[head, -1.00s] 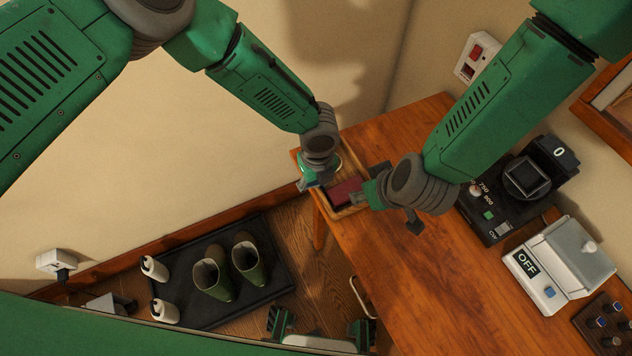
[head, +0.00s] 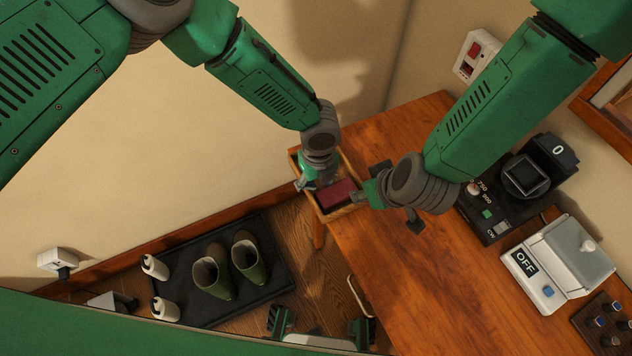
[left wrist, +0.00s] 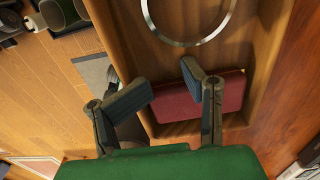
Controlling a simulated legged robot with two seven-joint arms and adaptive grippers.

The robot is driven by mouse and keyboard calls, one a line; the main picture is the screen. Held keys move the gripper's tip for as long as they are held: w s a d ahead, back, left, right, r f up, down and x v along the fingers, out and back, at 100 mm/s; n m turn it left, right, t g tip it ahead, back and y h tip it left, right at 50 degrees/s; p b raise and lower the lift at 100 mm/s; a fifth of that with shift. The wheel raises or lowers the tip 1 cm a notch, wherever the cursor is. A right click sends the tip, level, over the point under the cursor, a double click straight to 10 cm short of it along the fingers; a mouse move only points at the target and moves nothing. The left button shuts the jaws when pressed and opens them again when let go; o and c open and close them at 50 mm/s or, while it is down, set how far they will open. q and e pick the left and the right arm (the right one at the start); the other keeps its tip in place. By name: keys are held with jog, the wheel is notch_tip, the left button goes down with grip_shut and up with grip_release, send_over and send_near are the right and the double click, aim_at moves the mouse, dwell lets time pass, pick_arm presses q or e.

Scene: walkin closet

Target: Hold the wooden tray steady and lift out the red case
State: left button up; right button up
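The wooden tray (head: 349,163) lies at the table's left corner, its outer side at the edge above the floor. The red case (head: 338,194) lies flat inside it, at the near end. It also shows in the left wrist view (left wrist: 228,96). My left gripper (head: 306,181) is over the tray's left wall. In the left wrist view the left gripper (left wrist: 168,80) has its fingers apart, with bare wood between the tips; one finger overlaps the case. My right gripper (head: 360,197) is at the tray's right side near the case; its fingers are too small to read.
A metal ring (left wrist: 188,42) lies in the tray beyond the case. A black device (head: 510,190) and a white box marked OFF (head: 560,264) stand at the right. Boots (head: 248,262) stand on a floor mat. The table's middle (head: 400,285) is clear.

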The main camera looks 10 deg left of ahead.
pick_arm(q)
notch_tip(320, 180, up, 11)
jog(key=shift+w+a+r, duration=0.15)
jog(key=shift+a+r, duration=0.05)
jog(key=shift+a, duration=0.05)
dwell(0.3)
jog(key=shift+a, duration=0.1)
pick_arm(e)
jog(key=shift+a, duration=0.1)
